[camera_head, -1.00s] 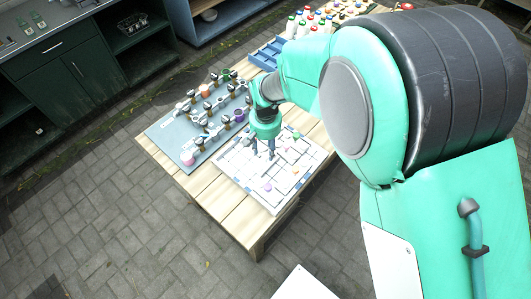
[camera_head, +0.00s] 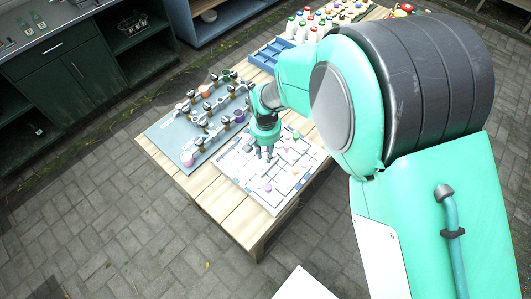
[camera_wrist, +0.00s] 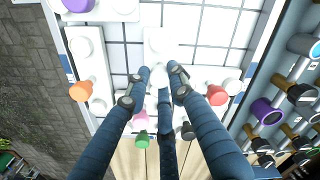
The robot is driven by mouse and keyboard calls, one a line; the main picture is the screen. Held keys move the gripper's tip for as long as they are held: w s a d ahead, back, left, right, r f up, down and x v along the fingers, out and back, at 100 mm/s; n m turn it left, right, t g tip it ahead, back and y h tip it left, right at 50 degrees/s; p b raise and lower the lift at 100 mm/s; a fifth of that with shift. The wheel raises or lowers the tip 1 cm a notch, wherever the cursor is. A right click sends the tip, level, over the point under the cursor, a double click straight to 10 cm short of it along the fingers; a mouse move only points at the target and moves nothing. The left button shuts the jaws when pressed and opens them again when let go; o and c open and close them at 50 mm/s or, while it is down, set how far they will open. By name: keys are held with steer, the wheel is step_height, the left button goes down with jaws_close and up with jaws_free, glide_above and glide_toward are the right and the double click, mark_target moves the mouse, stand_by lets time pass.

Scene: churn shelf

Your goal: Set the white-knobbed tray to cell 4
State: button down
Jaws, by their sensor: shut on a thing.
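The white board (camera_head: 238,180) with a marked grid lies on the wooden table and carries several small white trays with coloured knobs. My gripper (camera_head: 264,156) is down over the middle of the board. In the wrist view, my gripper (camera_wrist: 158,78) has its fingertips closed in on a white knob (camera_wrist: 158,72). A white tray plate (camera_wrist: 167,42) lies just beyond that knob, at board level. The fingers hide part of the knob and the tray around it. The printed cell numbers are too small to read.
Trays with an orange knob (camera_wrist: 82,91), a purple knob (camera_wrist: 78,4) and a red knob (camera_wrist: 216,95) stand around my fingers. Pink (camera_wrist: 140,121) and green knobs (camera_wrist: 142,139) are close to the fingers. A grey panel with valves (camera_head: 176,137) lies beside the board.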

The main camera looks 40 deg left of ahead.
steer(key=shift+s+p, duration=0.4)
steer(key=shift+s, duration=2.8)
steer(key=c, duration=1.5)
jaws_free()
steer(key=shift+s, duration=0.15)
steer(key=shift+r, duration=0.15)
steer(key=shift+r, duration=0.2)
steer(key=r, duration=1.1)
steer(key=shift+w+r, duration=0.15)
steer(key=shift+w, duration=0.05)
